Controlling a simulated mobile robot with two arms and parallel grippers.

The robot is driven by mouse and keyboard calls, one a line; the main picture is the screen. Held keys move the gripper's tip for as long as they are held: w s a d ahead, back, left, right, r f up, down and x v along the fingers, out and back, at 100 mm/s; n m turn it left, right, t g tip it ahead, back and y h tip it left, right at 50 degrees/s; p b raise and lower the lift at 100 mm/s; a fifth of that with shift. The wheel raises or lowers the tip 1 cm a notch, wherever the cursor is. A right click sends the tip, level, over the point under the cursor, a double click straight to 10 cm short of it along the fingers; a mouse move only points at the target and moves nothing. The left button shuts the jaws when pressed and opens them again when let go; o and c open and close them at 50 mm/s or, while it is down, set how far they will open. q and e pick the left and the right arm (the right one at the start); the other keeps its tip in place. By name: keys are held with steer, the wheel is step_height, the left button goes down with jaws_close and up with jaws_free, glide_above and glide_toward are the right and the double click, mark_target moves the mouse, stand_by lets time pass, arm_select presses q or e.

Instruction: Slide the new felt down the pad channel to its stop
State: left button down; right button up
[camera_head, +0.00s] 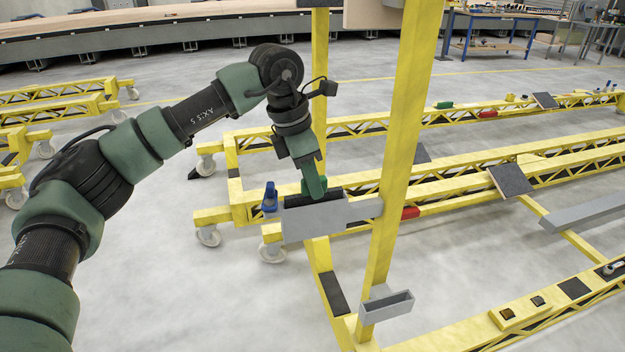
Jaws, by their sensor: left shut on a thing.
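My left gripper (314,190) reaches down from above, its green fingers shut on the upper edge of a dark strip, which looks like the felt (298,201). The felt shows as a dark band along the top of a light grey pad channel (313,223), which is fixed to the yellow upright. The channel's front wall hides the lower part of the felt, so I cannot tell how deep it sits or where the stop is. My right gripper is not in view.
A small grey open-topped pocket (387,307) sits low on the yellow upright (402,150). A blue clamp (270,197) stands left of the channel. Yellow trolley frames with dark pads (510,180) lie behind and right.

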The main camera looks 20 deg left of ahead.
arm_select(q)
steer(key=shift+f+b, duration=0.5)
steer(key=shift+f, duration=0.35)
steer(key=c, duration=1.3)
jaws_free()
steer(key=shift+o, duration=0.2)
steer(key=shift+f, duration=0.15)
steer(key=shift+s, duration=0.15)
steer(key=v, duration=0.8)
steer(key=shift+a, duration=0.1)
